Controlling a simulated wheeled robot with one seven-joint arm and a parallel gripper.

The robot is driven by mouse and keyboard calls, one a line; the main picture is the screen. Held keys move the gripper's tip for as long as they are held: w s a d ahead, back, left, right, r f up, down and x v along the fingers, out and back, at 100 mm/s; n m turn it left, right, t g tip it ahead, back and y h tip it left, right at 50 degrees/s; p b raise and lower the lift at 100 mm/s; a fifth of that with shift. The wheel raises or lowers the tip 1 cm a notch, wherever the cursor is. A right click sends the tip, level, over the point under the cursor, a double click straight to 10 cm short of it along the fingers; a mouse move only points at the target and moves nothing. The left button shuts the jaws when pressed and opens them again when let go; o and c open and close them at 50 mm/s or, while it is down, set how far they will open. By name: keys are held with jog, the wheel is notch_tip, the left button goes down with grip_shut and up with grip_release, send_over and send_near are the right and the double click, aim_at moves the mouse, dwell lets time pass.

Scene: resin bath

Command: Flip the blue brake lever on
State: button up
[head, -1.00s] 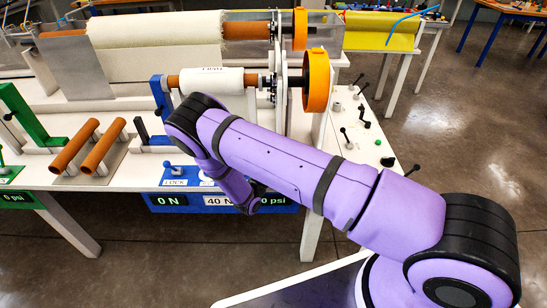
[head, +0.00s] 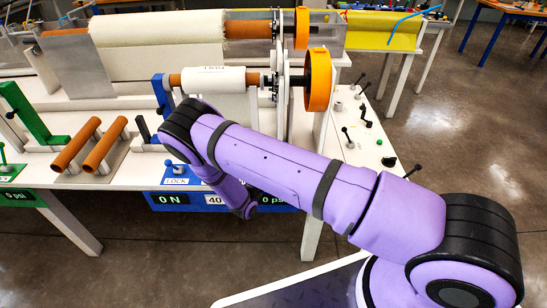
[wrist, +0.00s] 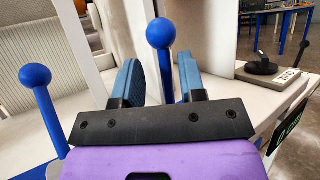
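My gripper (wrist: 159,72) is open in the wrist view, with two blue-padded fingers spread apart. A blue lever with a round ball knob (wrist: 160,35) stands upright and shows in the gap between the fingers; neither finger visibly touches it. A second blue ball-topped lever (wrist: 36,77) stands to the left, outside the fingers. In the head view one blue lever (head: 166,165) shows by the LOCK label. The other lever and my gripper are hidden behind my purple arm there. No brake label is readable, so I cannot tell by label which lever is the brake.
A blue panel (head: 163,200) with displays hangs on the bench front. A white roll (head: 213,79) with an orange wheel (head: 318,80) sits above. Brown rollers (head: 76,145) and a green bracket (head: 28,118) stand left. Small black levers (head: 347,134) stand right.

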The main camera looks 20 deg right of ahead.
jog(key=s+a, duration=0.6)
jog(key=a, duration=0.2)
jog(key=shift+s+a, duration=0.25)
jog(key=shift+s, duration=0.15)
